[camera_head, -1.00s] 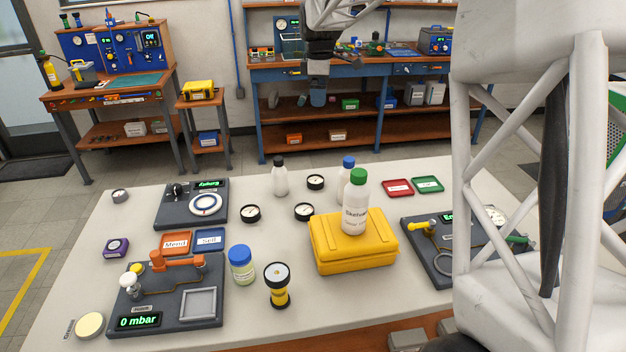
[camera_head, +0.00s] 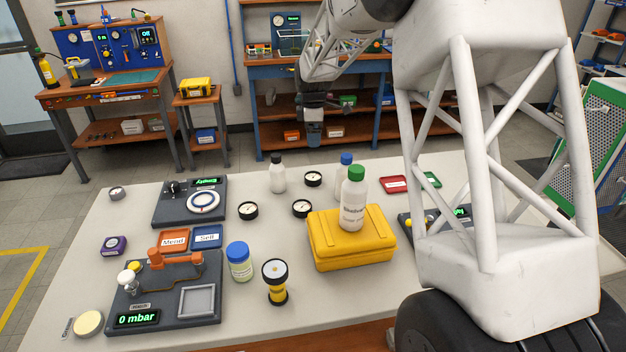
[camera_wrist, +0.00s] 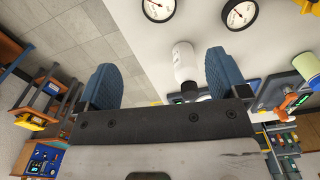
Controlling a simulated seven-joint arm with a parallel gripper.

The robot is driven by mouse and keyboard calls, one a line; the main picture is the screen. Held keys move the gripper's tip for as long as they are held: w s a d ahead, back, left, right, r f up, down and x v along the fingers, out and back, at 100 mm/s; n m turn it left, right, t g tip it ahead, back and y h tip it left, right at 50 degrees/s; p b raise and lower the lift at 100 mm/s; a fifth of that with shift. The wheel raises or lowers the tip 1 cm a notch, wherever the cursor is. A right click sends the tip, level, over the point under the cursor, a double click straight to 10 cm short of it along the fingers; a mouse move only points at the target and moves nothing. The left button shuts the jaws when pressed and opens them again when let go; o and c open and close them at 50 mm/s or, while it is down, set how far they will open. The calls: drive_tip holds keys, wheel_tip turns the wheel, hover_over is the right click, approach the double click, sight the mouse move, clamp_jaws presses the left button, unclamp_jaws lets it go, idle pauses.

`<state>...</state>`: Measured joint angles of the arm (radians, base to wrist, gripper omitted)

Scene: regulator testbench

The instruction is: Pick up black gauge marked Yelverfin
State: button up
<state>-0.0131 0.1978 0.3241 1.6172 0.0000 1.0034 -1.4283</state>
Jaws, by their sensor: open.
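Several small round black gauges with white faces lie on the pale table. One gauge (camera_head: 248,210) is left of centre, another gauge (camera_head: 301,208) is beside the yellow case, and a third gauge (camera_head: 313,179) is at the back between white bottles. Their face markings are too small to read, so I cannot tell which is Yelverfin. My gripper (camera_head: 314,138) hangs beyond the table's back edge, above and apart from the gauges. In the wrist view its blue fingers (camera_wrist: 163,80) are spread with nothing held. Two gauges, a left one (camera_wrist: 158,8) and a right one (camera_wrist: 240,12), show at the top edge there.
A black-capped white bottle (camera_head: 278,178) stands near the back gauge. A blue-capped bottle (camera_head: 345,168) and a green-capped bottle (camera_head: 352,204) on a yellow case (camera_head: 350,250) rise to the right. A blue-lidded jar (camera_head: 239,262) and a yellow-black device (camera_head: 276,284) stand in front.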

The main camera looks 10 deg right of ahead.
hover_over(313, 176)
wheel_tip(313, 176, down, 8)
drive_tip(key=shift+f, duration=0.2)
drive_tip(key=shift+f, duration=1.25)
drive_tip(key=shift+w+f, duration=0.15)
drive_tip(key=shift+f, duration=2.5)
drive_tip(key=c, duration=1)
drive_tip(key=shift+r, duration=0.2)
drive_tip(key=shift+c, duration=0.2)
wheel_tip(313, 176, up, 10)
drive_tip(key=shift+f, duration=0.15)
